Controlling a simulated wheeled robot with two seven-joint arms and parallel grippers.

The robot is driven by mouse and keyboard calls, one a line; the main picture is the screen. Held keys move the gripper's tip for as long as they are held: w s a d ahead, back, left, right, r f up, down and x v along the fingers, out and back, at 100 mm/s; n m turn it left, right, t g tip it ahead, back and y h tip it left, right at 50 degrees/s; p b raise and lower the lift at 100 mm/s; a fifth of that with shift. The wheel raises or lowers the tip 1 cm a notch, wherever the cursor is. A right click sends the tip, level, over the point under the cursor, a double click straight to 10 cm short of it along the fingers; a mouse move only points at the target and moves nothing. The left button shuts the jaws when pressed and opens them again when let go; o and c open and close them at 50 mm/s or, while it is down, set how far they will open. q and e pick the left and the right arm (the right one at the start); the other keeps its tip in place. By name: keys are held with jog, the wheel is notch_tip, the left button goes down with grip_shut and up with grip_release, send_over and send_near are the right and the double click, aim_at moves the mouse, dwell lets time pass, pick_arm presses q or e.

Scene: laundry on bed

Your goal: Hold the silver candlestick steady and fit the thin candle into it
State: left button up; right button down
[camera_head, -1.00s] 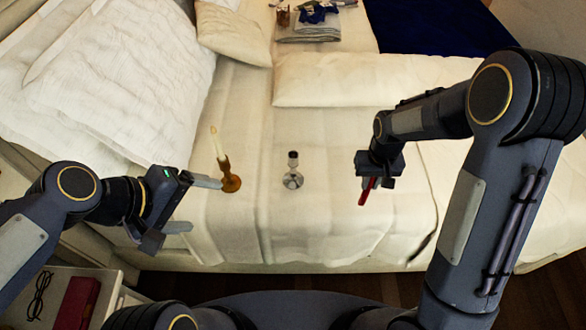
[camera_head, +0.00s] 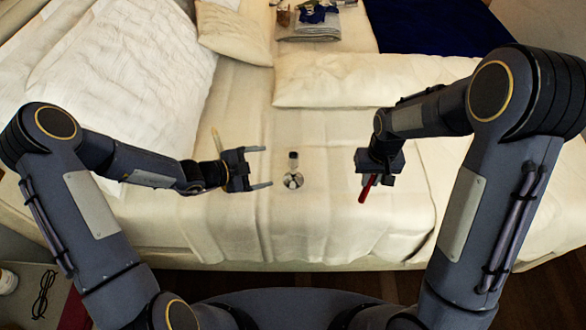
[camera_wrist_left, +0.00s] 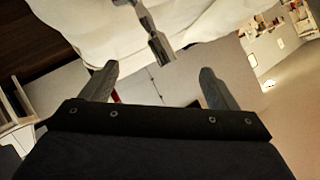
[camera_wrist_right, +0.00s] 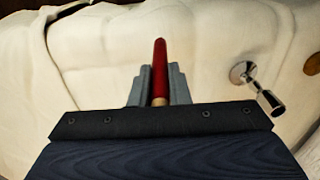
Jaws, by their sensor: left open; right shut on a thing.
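The silver candlestick (camera_head: 293,180) stands upright on the bed between my grippers. It also shows in the left wrist view (camera_wrist_left: 158,42), ahead of the open fingers, and at the right of the right wrist view (camera_wrist_right: 262,90). My left gripper (camera_head: 264,167) is open and empty, just left of the candlestick, its fingers pointing at it without visible contact. My right gripper (camera_head: 368,178) is right of the candlestick, shut on a thin red candle (camera_wrist_right: 159,62). The candle also shows in the head view (camera_head: 366,190), tilted and apart from the candlestick.
White bedding (camera_head: 110,75) and pillows lie at left and back. Folded cloth (camera_head: 308,27) lies far off. The bed around the silver candlestick is clear.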

aim_at(287, 182)
pick_arm(q)
jog(key=f+n, duration=0.4)
jog(key=d+f+n, duration=0.1)
jog(key=f+n, duration=0.1)
jog(key=n, duration=0.1)
pick_arm(e)
jog(key=shift+r, duration=0.1)
pick_arm(q)
jog(key=shift+d+f+n, duration=0.15)
jog(key=shift+f+n, duration=0.2)
jog(key=shift+n, duration=0.05)
jog(key=shift+w+d+f, duration=0.1)
jog(key=shift+d+f, duration=0.05)
jog(key=shift+f, duration=0.1)
pick_arm(e)
jog(key=shift+f, duration=0.3)
pick_arm(q)
jog(key=b+x, duration=0.5)
jog(key=x, duration=0.2)
jog(key=shift+w+d+f+b, duration=0.15)
jog(key=shift+w+f+b, duration=0.05)
jog(key=shift+w+b, duration=0.1)
pick_arm(e)
notch_tip(287, 182, down, 5)
jog(key=shift+f, duration=0.1)
pick_arm(q)
jog(key=shift+x, duration=0.85)
pick_arm(e)
jog(key=shift+f, duration=0.15)
